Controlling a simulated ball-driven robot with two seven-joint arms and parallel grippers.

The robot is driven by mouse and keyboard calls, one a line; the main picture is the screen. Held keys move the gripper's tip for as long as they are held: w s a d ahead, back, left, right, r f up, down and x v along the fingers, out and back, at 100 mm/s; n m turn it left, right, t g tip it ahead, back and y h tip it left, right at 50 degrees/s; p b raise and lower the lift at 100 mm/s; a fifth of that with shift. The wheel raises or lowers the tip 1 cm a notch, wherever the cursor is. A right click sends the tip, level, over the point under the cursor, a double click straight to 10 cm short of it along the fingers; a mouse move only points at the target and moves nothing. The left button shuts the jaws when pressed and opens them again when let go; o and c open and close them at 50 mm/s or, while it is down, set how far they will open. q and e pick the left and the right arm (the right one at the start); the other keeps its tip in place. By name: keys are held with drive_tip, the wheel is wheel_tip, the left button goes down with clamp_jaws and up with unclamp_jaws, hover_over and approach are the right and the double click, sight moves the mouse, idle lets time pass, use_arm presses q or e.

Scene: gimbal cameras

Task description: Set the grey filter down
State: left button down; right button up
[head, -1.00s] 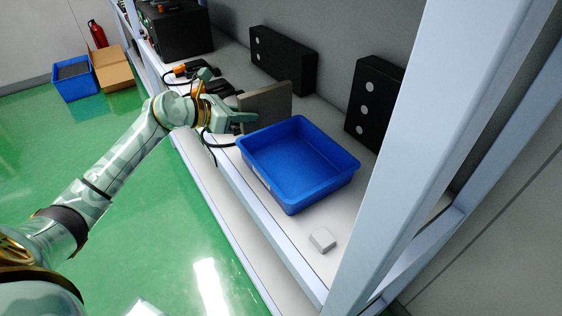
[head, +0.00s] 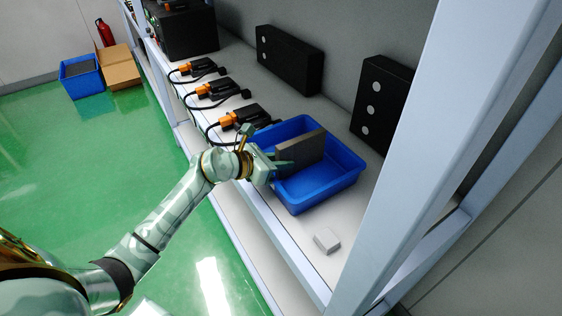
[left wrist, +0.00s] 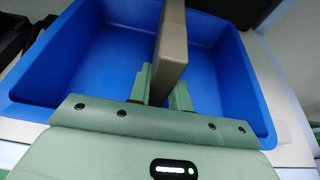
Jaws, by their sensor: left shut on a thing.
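The grey filter (head: 302,152) is a flat grey-brown panel held on edge at the blue tray (head: 340,190). My left gripper (head: 284,164) is shut on its near end, at the tray's left side. In the left wrist view the filter (left wrist: 171,40) stands upright between the two green fingers (left wrist: 160,88), over the tray's inside. The tray's blue floor and walls (left wrist: 75,65) show on both sides of it. I cannot tell whether the filter's lower edge touches the tray floor. My right gripper is not in view.
The tray stands on a pale shelf (head: 292,228). Several black and orange devices (head: 240,118) with cables lie left of the tray. Two black panels (head: 290,60) lean at the back wall. A metal post (head: 430,130) rises at the right.

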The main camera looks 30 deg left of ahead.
use_arm(q)
drive_tip(key=shift+r, duration=0.1)
drive_tip(key=c, duration=1.3)
unclamp_jaws()
drive_tip(key=p+v, duration=0.1)
drive_tip(key=v, duration=1.1)
drive_tip(key=shift+p, duration=0.3)
